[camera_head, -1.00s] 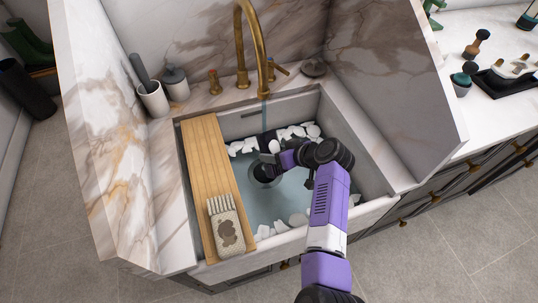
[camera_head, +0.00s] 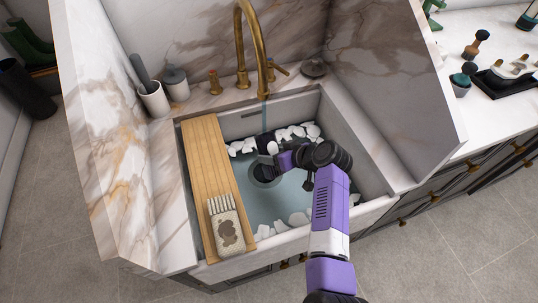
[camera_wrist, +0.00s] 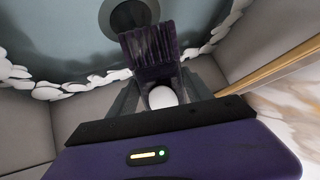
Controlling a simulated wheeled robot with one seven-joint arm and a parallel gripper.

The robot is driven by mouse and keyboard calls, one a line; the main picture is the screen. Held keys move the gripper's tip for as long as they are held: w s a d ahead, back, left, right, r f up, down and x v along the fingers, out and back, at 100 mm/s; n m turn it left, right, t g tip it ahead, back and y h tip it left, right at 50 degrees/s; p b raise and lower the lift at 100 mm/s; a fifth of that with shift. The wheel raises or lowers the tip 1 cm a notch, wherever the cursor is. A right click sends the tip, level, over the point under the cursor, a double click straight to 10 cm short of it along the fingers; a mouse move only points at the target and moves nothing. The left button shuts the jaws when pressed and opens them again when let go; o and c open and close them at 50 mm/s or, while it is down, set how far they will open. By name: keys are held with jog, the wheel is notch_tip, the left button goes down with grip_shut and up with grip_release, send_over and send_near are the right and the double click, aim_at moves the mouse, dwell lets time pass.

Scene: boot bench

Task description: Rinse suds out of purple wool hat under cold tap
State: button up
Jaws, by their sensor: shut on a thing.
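The dark purple wool hat (camera_head: 265,143) is in the sink basin (camera_head: 372,178), just below the brass tap (camera_head: 240,45). A thin stream of water (camera_head: 265,115) falls from the spout onto or close beside it. My gripper (camera_head: 276,158) reaches in from the right and is shut on the hat. In the wrist view the ribbed hat (camera_wrist: 152,52) hangs from between my fingertips (camera_wrist: 160,88), in front of the round drain (camera_wrist: 128,15). A white round patch shows between the fingers; I cannot tell what it is. The hat's far side is hidden.
White suds (camera_head: 300,132) lie along the basin's back and front edges. A wooden board (camera_head: 207,165) spans the left side, with a brush-like block (camera_head: 226,225) on it. A high marble panel (camera_head: 385,75) stands right of the tap. A cup (camera_head: 153,98) stands at the left.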

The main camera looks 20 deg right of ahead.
jog(key=shift+w+d, duration=0.15)
jog(key=shift+d, duration=0.15)
jog(key=shift+a, duration=0.15)
jog(key=shift+s+a, duration=0.3)
jog(key=shift+a, duration=0.1)
jog(key=s+d+p, duration=0.4)
jog(key=s, duration=0.3)
dwell(0.9)
dwell(1.0)
